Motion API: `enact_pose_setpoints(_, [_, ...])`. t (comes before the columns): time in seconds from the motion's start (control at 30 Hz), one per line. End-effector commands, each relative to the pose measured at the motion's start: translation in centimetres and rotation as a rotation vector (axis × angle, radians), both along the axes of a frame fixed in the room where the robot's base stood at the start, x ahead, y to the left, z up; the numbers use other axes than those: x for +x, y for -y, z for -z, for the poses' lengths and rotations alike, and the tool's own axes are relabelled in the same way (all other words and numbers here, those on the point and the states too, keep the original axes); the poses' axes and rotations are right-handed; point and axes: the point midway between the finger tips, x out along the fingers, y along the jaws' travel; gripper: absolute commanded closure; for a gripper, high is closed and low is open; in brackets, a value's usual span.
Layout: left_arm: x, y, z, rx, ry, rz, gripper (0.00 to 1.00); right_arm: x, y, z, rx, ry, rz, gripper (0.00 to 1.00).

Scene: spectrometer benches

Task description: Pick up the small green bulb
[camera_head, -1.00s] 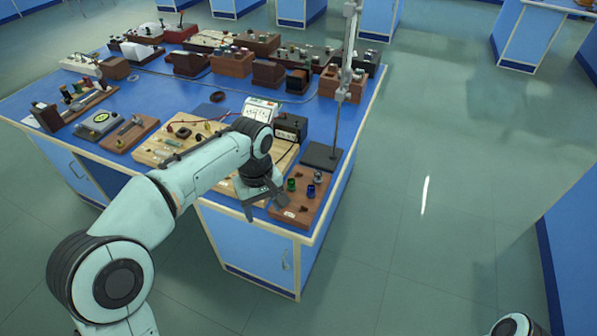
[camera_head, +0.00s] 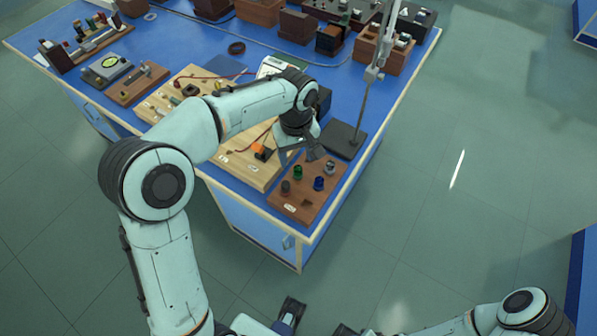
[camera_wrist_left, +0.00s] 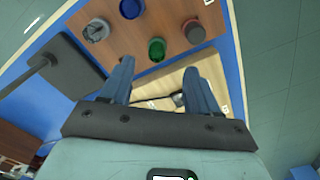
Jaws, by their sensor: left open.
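The small green bulb (camera_head: 297,172) stands upright on a brown wooden board (camera_head: 299,207) at the bench's near right corner. It also shows in the left wrist view (camera_wrist_left: 157,49), centred just beyond the fingertips. My left gripper (camera_head: 298,154) is open and empty, just behind the green bulb in the head view. In the wrist view its fingers (camera_wrist_left: 157,72) are spread on either side of the line to the bulb, not around it. My right arm (camera_head: 485,322) shows at the bottom edge; its jaw state is unclear.
A blue bulb (camera_head: 319,183), a clear bulb (camera_head: 329,168) and a dark reddish bulb (camera_head: 285,186) stand close around the green one. A stand with a dark base (camera_head: 344,140) and upright rod is behind the board. A pale wooden circuit board (camera_head: 225,158) lies left.

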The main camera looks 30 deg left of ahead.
Motion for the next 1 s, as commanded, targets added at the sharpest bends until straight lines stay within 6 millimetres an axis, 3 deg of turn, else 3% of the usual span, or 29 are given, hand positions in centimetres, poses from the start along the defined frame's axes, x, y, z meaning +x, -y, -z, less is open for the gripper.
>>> enact_pose_setpoints(0.27, [0.0, 0.0, 2.3, 0.001, -0.001, 0.000, 0.39, -0.1, 0.0, 0.3, 0.000, 0.000, 0.000, 0.57])
enact_pose_setpoints(0.53, [0.1, 0.3, 6.2, 0.001, -0.002, 0.001, 0.39, -0.2, 0.0, 0.7, 0.000, -0.001, 0.000, 0.57])
enact_pose_setpoints(0.83, [0.1, 0.3, 6.8, 0.000, 0.001, 0.000, 0.39, -0.2, 0.0, 0.8, 0.000, -0.001, 0.000, 0.57])
enact_pose_setpoints(0.87, [0.1, 0.3, 6.8, 0.000, 0.001, 0.000, 0.42, -0.2, 0.0, 0.8, 0.000, -0.001, 0.000, 0.57])
enact_pose_setpoints(1.0, [0.1, 0.3, 6.8, 0.000, 0.001, 0.000, 0.88, -0.2, 0.0, 0.7, 0.000, -0.001, 0.000, 0.57])
